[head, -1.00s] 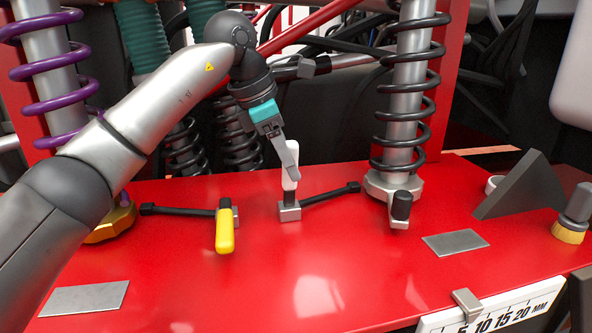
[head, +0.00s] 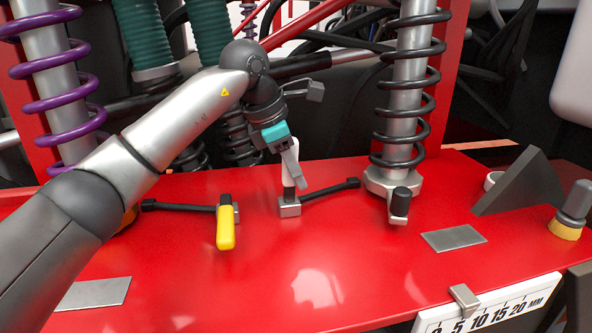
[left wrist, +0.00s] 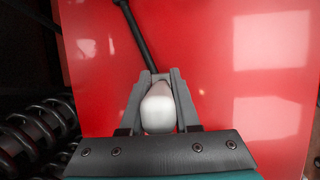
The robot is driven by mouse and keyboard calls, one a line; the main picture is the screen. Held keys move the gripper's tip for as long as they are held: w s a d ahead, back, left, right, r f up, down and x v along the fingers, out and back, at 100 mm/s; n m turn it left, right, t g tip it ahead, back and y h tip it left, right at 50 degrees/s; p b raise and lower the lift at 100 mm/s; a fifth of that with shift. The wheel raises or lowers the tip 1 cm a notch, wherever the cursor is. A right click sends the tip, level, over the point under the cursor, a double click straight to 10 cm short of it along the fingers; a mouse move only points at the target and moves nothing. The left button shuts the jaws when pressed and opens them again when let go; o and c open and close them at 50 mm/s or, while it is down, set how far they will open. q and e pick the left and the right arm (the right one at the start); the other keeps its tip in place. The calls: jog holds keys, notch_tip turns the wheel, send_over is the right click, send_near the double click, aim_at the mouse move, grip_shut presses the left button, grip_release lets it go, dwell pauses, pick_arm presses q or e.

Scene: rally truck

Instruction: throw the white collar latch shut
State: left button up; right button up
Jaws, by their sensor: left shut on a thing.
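The white collar latch has a white handle (head: 289,174) on a short dark lever above a small grey metal base (head: 290,208) on the red deck. A black rod (head: 330,190) runs from the base to the right. My left gripper (head: 297,181) is shut on the white handle, its fingers on either side of it. The handle stands up from the deck, with its top tipped somewhat toward me. In the left wrist view, the handle (left wrist: 158,107) sits between the two grey fingers (left wrist: 160,75). My right gripper is not in view.
A yellow-handled latch (head: 226,228) lies to the left. A black-handled latch (head: 399,203) stands to the right, by the black coil spring (head: 408,104). A grey plate (head: 454,238) and a millimetre scale (head: 490,306) are nearer the front right. The deck in front of the white latch is clear.

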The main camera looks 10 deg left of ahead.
pick_arm(q)
grip_shut()
dwell(0.8)
